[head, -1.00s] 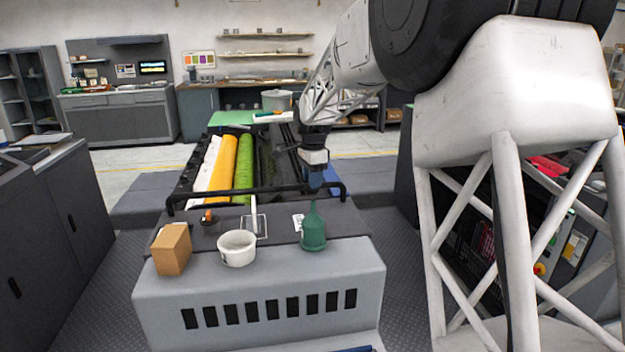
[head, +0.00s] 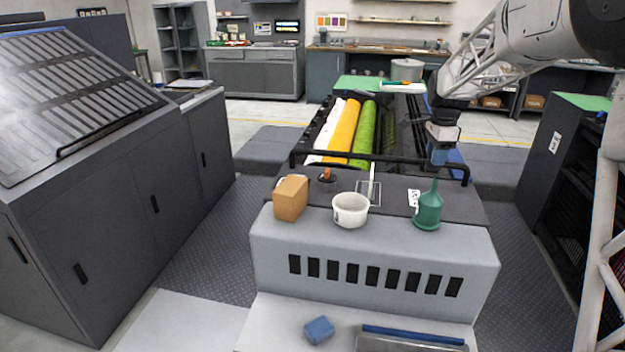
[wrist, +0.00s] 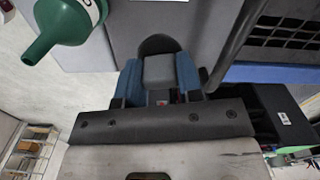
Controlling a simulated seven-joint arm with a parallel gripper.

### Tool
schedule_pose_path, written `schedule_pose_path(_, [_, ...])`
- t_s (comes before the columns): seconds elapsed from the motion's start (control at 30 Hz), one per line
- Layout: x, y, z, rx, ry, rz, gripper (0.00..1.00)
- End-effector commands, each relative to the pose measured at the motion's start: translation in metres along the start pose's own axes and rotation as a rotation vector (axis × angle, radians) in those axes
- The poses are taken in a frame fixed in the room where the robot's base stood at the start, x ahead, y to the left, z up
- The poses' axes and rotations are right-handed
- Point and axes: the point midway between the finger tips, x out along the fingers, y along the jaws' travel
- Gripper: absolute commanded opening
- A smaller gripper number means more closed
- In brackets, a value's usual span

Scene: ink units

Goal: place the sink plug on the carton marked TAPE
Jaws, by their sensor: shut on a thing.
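My gripper (head: 439,155) hangs over the right part of the machine, behind the green funnel, in the head view. In the wrist view its blue fingers (wrist: 159,75) are shut on a dark, rounded thing (wrist: 158,44), which looks like the sink plug. A plain tan carton (head: 291,198) stands upright at the left of the machine's dark top, well left of my gripper. No TAPE marking can be read on it.
The green funnel (head: 428,208) stands at the right and also shows in the wrist view (wrist: 68,22). A black rail (head: 380,159) crosses behind them. A blue block (head: 319,330) lies lower in front.

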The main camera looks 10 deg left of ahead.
Motion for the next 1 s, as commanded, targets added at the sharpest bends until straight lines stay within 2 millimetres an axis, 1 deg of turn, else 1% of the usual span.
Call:
schedule_pose_path(0.17, [-0.004, 0.006, 0.023, 0.007, 0.000, -0.001, 0.10])
schedule_pose_path(0.27, [-0.007, 0.012, 0.044, 0.016, 0.000, -0.001, 0.10])
schedule_pose_path(0.47, [-0.014, 0.030, 0.095, 0.040, 0.000, -0.001, 0.10])
schedule_pose_path(0.7, [-0.022, 0.059, 0.158, 0.075, 0.000, -0.001, 0.10])
schedule_pose_path(0.87, [-0.026, 0.082, 0.198, 0.098, 0.000, -0.001, 0.10])
schedule_pose_path(1.0, [-0.029, 0.103, 0.230, 0.118, 0.000, -0.001, 0.10])
